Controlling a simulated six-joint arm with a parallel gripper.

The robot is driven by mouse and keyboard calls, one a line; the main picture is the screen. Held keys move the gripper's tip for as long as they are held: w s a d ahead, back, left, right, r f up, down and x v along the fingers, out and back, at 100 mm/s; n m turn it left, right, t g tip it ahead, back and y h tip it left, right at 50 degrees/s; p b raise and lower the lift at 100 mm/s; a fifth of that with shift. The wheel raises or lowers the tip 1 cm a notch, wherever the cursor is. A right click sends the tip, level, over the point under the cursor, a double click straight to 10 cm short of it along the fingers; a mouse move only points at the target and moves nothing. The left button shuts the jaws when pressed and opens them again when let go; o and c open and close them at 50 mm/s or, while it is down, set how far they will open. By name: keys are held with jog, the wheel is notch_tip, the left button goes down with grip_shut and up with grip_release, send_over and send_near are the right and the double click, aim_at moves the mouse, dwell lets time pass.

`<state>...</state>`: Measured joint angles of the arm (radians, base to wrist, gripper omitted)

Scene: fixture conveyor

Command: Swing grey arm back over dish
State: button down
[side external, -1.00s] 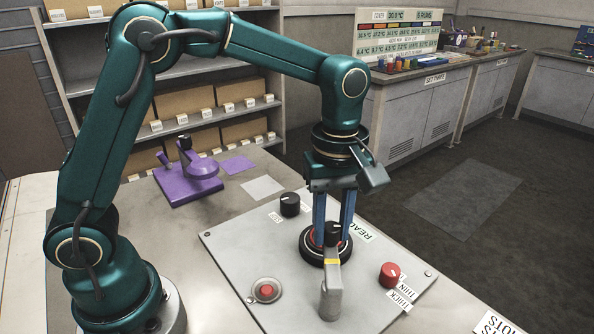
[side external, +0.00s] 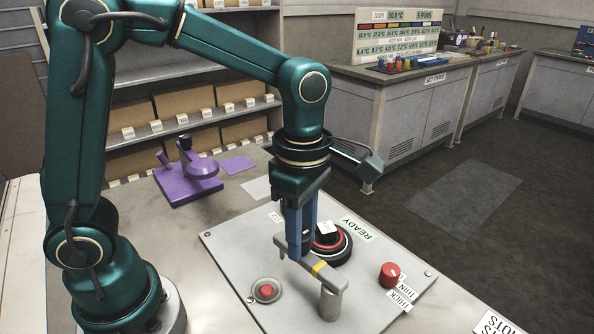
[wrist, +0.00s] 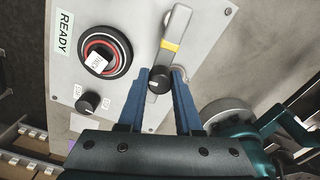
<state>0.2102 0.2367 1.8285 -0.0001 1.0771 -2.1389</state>
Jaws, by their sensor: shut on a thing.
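The grey arm (side external: 328,279) with a yellow band pivots on a grey post on the panel. It points up and left in the side view, beside the dish. The dish (side external: 346,245) is a black round holder with a red ring and a white labelled piece inside, uncovered by the arm. In the wrist view the dish (wrist: 84,61) lies left of the grey arm (wrist: 175,35). My gripper (side external: 299,249) is shut on the black knob (wrist: 158,81) at the arm's free end, with a blue finger on each side. The fingers hide the knob in the side view.
A black dial (wrist: 89,101) and a red knob (side external: 390,273) stand on the panel (side external: 235,257), with a red button (side external: 266,291) at its front. A purple fixture (side external: 187,178) stands behind left. The READY label (side external: 357,230) lies beside the dish.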

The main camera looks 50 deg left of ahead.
jog(key=shift+s+d+n, duration=0.25)
jog(key=shift+s+n, duration=0.4)
jog(key=shift+n, duration=0.55)
jog(key=shift+s+d+n, duration=0.2)
jog(key=shift+s+n, duration=0.4)
jog(key=shift+n, duration=0.6)
jog(key=c, duration=0.6)
grip_release()
jog(key=shift+r, duration=0.1)
jog(key=shift+r, duration=2.5)
